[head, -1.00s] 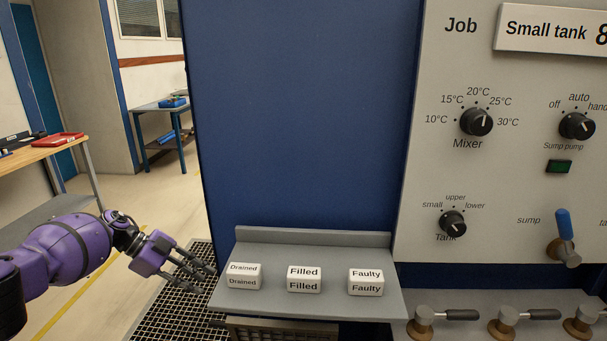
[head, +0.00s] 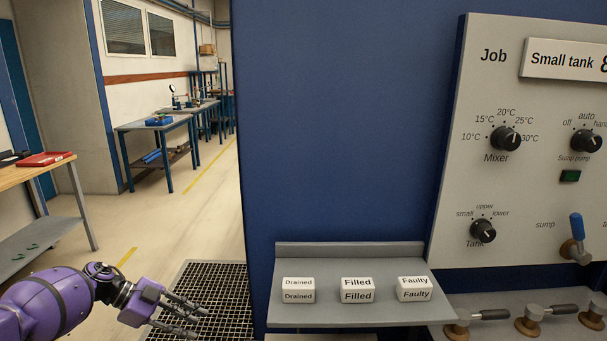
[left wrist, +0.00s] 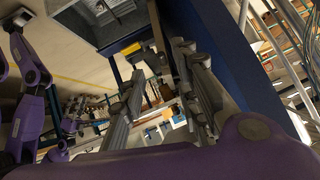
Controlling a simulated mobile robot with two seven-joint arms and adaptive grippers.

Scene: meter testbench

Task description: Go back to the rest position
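My left gripper (head: 185,315) is at the lower left of the head view, over the dark floor grating and left of the grey shelf (head: 350,248). Its fingers are apart with nothing between them. They also show spread and empty in the left wrist view (left wrist: 160,90). On the shelf stand three white blocks in a row: Drained (head: 298,290), Filled (head: 357,290) and Faulty (head: 414,289). The gripper is clear of the shelf and the blocks. My right gripper is not in the head view.
The grey control panel (head: 540,200) with knobs and a blue-handled lever (head: 576,228) stands at the right. Valves with dark handles (head: 488,315) are below it. A wooden-topped bench (head: 38,172) is at the left. The floor between bench and blue cabinet (head: 340,120) is free.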

